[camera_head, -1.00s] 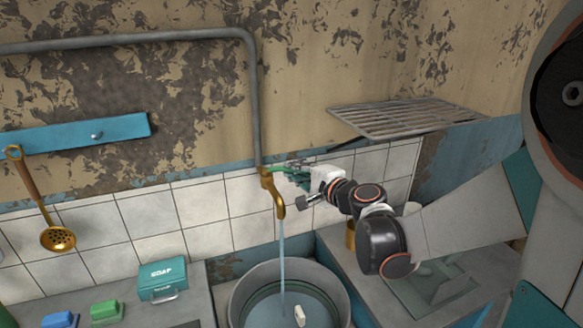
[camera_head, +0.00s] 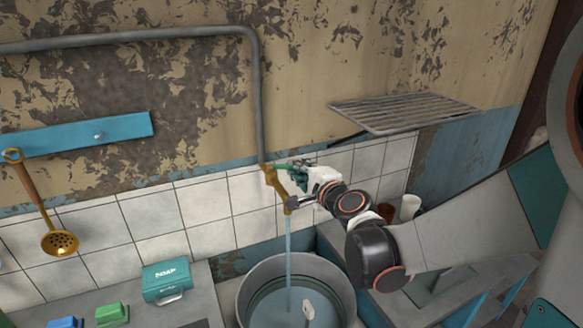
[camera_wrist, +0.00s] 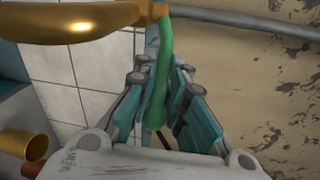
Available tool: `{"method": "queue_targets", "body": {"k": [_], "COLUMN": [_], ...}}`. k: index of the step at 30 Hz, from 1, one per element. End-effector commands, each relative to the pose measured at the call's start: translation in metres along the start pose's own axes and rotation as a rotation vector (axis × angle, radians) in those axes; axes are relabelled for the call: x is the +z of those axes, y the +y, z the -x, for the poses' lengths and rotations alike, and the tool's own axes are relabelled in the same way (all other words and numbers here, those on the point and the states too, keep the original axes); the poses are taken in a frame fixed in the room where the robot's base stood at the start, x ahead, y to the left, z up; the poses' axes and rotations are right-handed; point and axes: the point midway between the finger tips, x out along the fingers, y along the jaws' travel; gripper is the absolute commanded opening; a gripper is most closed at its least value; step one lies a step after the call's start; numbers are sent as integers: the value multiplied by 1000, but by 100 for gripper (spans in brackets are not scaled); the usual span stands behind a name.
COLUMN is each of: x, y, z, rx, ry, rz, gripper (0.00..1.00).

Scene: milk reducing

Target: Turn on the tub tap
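The brass tap (camera_head: 275,187) sits at the end of a grey wall pipe, and water (camera_head: 288,260) runs from its spout into the metal tub (camera_head: 243,300). The tap's green handle (camera_head: 296,168) points right from the tap's top. My gripper (camera_head: 302,176) is at this handle, just right of the spout. In the wrist view, the green handle (camera_wrist: 160,85) lies lengthwise between the fingers of my gripper (camera_wrist: 163,75). The fingers stand apart on either side of it; whether they press on it is not clear. The brass spout (camera_wrist: 70,22) crosses the upper left there.
A wire shelf (camera_head: 405,113) juts from the wall above and right of my gripper. A teal soap box (camera_head: 166,281) and a green block (camera_head: 110,314) are on the left counter. A skimmer (camera_head: 60,242) hangs at left. A white cup (camera_head: 410,206) stands behind my arm.

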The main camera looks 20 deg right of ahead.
Motion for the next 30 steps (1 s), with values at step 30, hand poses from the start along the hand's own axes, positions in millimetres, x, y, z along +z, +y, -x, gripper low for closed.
{"method": "queue_targets", "body": {"k": [30], "x": [0], "y": [1], "z": [67], "rx": [1], "ry": [0], "rz": [-1], "gripper": [32]}}
